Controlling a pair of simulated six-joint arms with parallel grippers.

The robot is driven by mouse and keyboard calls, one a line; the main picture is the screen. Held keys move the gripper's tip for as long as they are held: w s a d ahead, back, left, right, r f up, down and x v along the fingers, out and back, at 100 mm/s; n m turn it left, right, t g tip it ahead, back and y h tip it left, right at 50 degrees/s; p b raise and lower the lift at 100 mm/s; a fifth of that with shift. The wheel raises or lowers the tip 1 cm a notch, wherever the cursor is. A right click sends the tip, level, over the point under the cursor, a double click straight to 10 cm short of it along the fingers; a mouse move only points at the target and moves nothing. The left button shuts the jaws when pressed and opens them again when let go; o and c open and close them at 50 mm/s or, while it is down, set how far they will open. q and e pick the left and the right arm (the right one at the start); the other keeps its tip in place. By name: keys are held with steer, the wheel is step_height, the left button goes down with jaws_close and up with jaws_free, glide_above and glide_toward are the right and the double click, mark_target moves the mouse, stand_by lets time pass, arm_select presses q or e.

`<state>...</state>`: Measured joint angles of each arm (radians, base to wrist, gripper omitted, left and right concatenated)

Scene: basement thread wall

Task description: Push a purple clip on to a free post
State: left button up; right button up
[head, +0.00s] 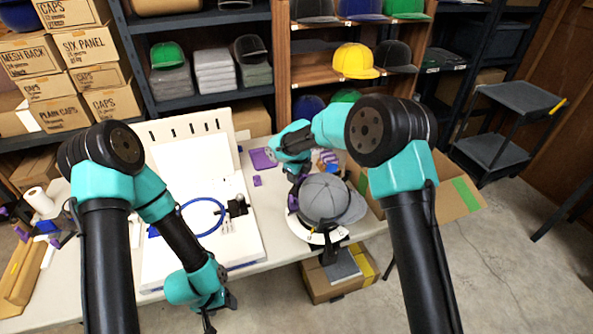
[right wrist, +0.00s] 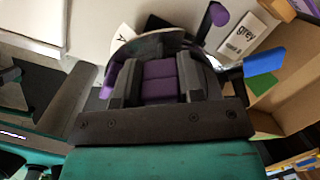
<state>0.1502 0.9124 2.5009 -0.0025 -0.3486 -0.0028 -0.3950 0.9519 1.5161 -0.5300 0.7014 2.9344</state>
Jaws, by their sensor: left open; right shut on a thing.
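My right gripper (right wrist: 160,85) is shut on a purple clip (right wrist: 159,78) in the right wrist view. In the head view the right gripper (head: 297,172) is partly hidden by its own arm, beside the grey cap (head: 326,199) on its round white stand (head: 314,237). Another purple part (right wrist: 217,16) sticks up beyond the fingers in the right wrist view. I cannot clearly make out a free post. My left gripper (head: 208,318) is open and empty, low in the head view at the table's front edge.
A white board (head: 195,245) with a slotted upright panel (head: 190,127) carries a blue hose loop (head: 222,216) and a black fitting (head: 237,206). Flat purple pieces (head: 262,158) lie behind. Cardboard boxes (head: 338,280) stand on the floor below the table, and shelves of caps rise behind.

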mark_target(295, 187)
steer(key=shift+w+a+f, duration=0.1)
steer(key=shift+w+f, duration=0.05)
steer(key=shift+f, duration=0.6)
steer(key=shift+w+f, duration=0.1)
steer(key=shift+f, duration=0.6)
steer(key=shift+w+f, duration=0.1)
steer(key=shift+f, duration=0.4)
steer(key=o, duration=1)
steer(key=shift+o, duration=0.2)
steer(key=shift+r, duration=0.1)
step_height(295, 187, up, 17)
steer(key=s, duration=0.3)
steer(key=shift+d, duration=0.45)
